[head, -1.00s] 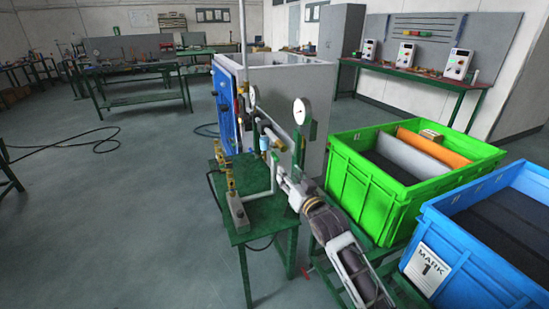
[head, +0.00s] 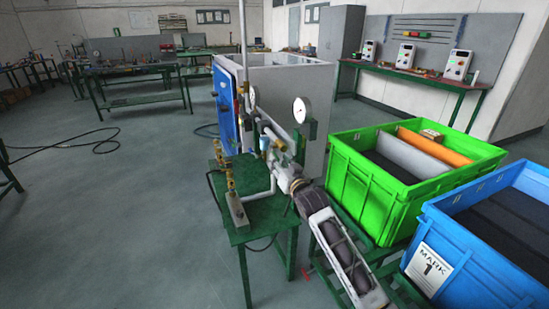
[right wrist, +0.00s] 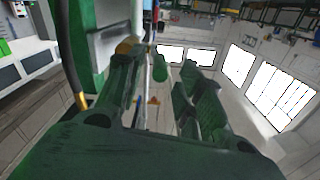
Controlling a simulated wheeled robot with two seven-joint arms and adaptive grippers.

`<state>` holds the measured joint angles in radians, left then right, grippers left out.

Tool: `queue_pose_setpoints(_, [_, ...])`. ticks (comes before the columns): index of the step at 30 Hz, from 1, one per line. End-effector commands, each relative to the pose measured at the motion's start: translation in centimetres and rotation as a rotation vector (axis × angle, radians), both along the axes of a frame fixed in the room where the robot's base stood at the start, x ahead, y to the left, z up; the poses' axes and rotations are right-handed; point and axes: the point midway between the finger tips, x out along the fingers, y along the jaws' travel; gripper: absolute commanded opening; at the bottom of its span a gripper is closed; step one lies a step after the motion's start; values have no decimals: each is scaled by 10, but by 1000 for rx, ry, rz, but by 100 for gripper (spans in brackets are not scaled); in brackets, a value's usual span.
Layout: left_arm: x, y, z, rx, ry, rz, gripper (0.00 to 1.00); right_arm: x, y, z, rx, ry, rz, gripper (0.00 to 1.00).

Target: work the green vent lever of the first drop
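My right gripper (head: 274,156) is at the pipework above the small green table, beside the pressure gauge post. Its fingers are small and partly hidden in the head view. In the right wrist view the two dark fingers (right wrist: 160,82) stand apart with a gap between them. A small green cylindrical handle (right wrist: 160,68), which looks like the green vent lever, shows in that gap near the fingertips. I cannot tell whether a finger touches it. I cannot make the lever out in the head view. My left gripper is not in view.
A white-faced gauge (head: 302,110) stands close to my right gripper. Brass fittings (head: 229,179) rise from the green table (head: 262,215). A grey cabinet (head: 290,77) with a blue front is behind. A green crate (head: 362,196) and blue crate (head: 478,262) stand to the right.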

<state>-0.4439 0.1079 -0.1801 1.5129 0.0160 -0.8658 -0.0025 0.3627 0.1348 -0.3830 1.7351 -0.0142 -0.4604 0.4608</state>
Motion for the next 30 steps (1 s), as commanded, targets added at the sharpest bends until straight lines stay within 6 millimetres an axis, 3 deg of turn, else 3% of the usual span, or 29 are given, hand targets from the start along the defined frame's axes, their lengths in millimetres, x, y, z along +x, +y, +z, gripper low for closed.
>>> queue_pose_setpoints(15, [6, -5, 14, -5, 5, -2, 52, 39, 13, 0, 0, 0, 0, 37])
queue_pose_setpoints(30, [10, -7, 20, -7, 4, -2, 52, 47, 15, 0, 0, 1, 0, 37])
